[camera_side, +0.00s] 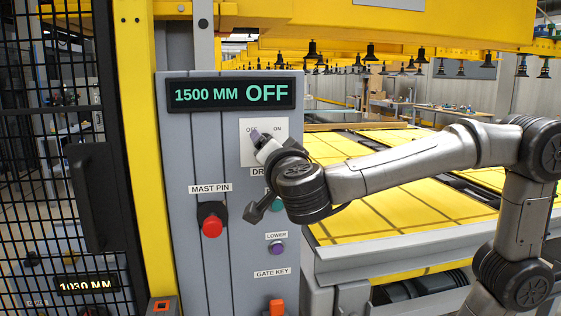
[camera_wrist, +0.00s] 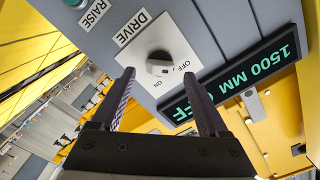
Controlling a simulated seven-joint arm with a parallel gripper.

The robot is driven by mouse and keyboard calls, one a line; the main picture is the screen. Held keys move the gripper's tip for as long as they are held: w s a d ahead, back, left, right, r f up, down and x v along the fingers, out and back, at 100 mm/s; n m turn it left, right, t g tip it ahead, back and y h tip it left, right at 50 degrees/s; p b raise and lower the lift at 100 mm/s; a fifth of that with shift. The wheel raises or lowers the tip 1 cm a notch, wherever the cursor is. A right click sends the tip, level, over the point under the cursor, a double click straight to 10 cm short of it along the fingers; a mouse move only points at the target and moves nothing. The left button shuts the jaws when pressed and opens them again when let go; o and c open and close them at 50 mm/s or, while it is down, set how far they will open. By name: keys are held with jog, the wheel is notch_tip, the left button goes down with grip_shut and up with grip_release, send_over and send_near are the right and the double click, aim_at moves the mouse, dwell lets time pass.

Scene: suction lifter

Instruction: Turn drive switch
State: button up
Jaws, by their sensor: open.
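The drive switch is a knob (camera_wrist: 161,65) on a white plate marked OFF and ON, with a DRIVE label, in the wrist view. The display (camera_side: 231,94) reads 1500 MM OFF.
A red mast pin button (camera_side: 212,227) is left and below the switch. A purple lower button (camera_side: 277,248) and an orange gate key (camera_side: 277,307) are below. A black mesh gate (camera_side: 70,150) stands at left, and a yellow-topped table (camera_side: 400,175) at right.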

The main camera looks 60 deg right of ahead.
jog(key=v, duration=1.1)
jog(key=shift+w+d, duration=0.1)
jog(key=shift+d, duration=0.1)
